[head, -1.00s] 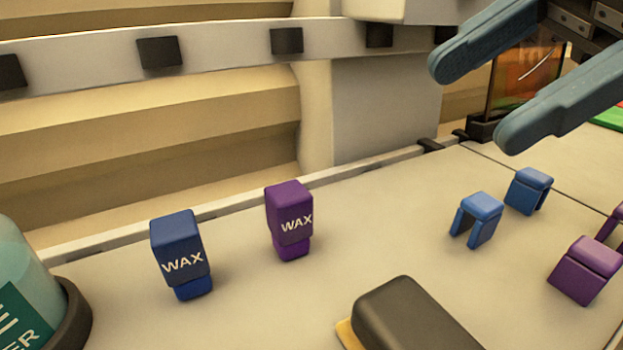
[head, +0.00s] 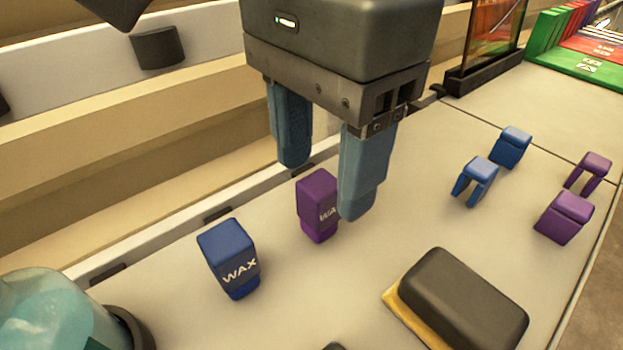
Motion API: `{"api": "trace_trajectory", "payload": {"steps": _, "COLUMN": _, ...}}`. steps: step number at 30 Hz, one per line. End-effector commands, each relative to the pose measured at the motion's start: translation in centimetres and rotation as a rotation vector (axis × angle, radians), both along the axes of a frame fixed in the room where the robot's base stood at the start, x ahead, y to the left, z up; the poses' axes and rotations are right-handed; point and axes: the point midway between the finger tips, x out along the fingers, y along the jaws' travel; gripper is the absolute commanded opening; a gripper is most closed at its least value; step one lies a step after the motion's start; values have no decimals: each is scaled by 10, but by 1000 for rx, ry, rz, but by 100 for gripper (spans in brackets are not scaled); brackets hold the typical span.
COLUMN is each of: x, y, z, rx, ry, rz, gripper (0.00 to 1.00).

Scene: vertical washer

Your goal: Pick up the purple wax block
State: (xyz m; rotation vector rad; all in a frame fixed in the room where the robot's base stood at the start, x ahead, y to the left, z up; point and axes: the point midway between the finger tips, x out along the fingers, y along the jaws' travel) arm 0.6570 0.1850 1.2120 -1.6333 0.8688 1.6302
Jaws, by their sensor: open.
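The purple wax block (head: 317,192) stands upright on the pale counter (head: 310,290), its label partly hidden behind one finger of my gripper. My gripper (head: 328,190) is open and empty, pointing down, with its two blue-grey fingers apart. In the picture the purple block shows between and below the fingertips, with the right finger overlapping its right edge. I cannot tell whether the fingers are around the block or still above and in front of it.
A blue wax block (head: 229,258) stands just left of the purple one. A dark sponge-like block (head: 463,300) lies at front right. Blue clips (head: 476,180) and purple clips (head: 564,217) stand at right. A bottle (head: 50,312) stands at front left. A ledge runs behind.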

Motion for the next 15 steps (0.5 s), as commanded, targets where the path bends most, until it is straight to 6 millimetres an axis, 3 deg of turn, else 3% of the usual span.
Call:
{"api": "trace_trajectory", "payload": {"steps": 9, "x": 1, "y": 2, "z": -39, "rx": 2, "ry": 4, "rz": 0, "gripper": 61}}
{"api": "trace_trajectory", "payload": {"steps": 15, "x": 1, "y": 2, "z": -47, "rx": 2, "ry": 1, "rz": 1, "gripper": 61}}
